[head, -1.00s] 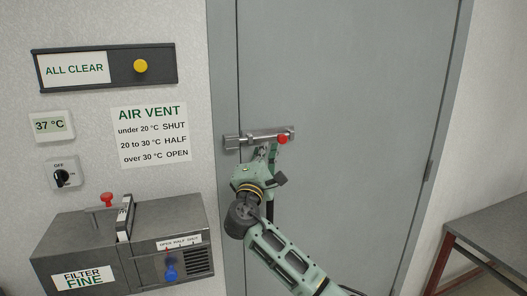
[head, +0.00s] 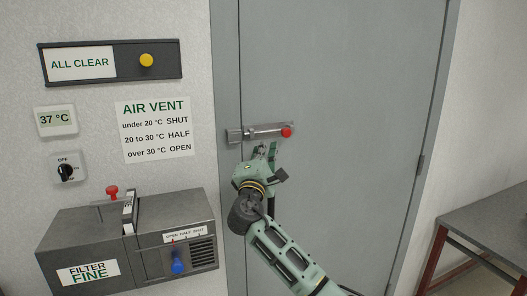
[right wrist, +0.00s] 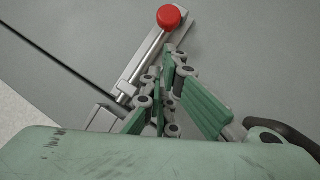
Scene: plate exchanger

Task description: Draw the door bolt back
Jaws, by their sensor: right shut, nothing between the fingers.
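The door bolt (head: 262,132) is a metal bar on a plate, set level across the left edge of the grey door (head: 335,120). Its red knob (head: 286,132) is near the right end of the plate. I cannot tell whether the bar's left end is inside the catch (head: 234,136) on the frame. My right gripper (head: 266,151) is shut and empty, just below the bolt and apart from the knob. The right wrist view shows the red knob (right wrist: 169,17), the bar (right wrist: 146,62) and my green fingers (right wrist: 176,75) beside them. My left gripper is out of view.
On the wall left of the door are an ALL CLEAR panel (head: 110,62), a thermometer (head: 56,119), a switch (head: 67,169), an air vent sign (head: 154,128) and a filter box (head: 85,235). A table (head: 490,213) stands at right. The door's middle is clear.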

